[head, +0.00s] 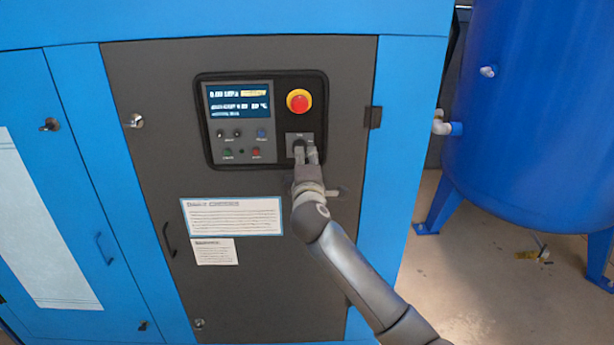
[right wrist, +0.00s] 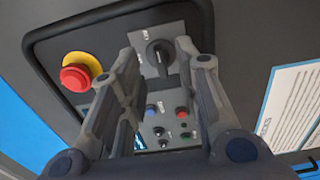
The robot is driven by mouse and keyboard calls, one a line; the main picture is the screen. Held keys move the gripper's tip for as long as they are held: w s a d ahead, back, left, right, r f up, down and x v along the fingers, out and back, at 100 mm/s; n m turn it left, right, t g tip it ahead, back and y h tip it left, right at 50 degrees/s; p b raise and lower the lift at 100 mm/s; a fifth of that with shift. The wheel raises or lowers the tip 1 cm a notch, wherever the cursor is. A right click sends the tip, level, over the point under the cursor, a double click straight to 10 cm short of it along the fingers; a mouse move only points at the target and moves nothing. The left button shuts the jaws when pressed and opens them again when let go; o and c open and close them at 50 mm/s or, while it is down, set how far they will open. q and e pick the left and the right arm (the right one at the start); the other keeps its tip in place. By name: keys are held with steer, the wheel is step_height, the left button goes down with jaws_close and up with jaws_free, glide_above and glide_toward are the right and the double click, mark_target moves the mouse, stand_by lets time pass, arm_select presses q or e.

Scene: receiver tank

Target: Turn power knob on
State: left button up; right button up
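The black power knob (right wrist: 159,54) sits on a grey plate in the control panel. In the right wrist view it shows beyond and between my fingertips, with space on both sides. My right gripper (right wrist: 157,52) is open, its fingers apart and empty. In the head view the right gripper (head: 306,152) is right at the grey knob plate (head: 292,137), below the red button, and hides most of the knob. I cannot tell whether the fingers touch the plate. My left gripper is out of view.
A red emergency button (head: 299,100) on a yellow ring is just above the knob. A lit display (head: 239,101) and several small coloured buttons (head: 228,153) are to the left. A door handle (head: 169,239) sticks out lower left. A blue tank (head: 535,110) stands at right.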

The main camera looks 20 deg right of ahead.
steer(key=v, duration=0.7)
steer(key=shift+s, duration=0.2)
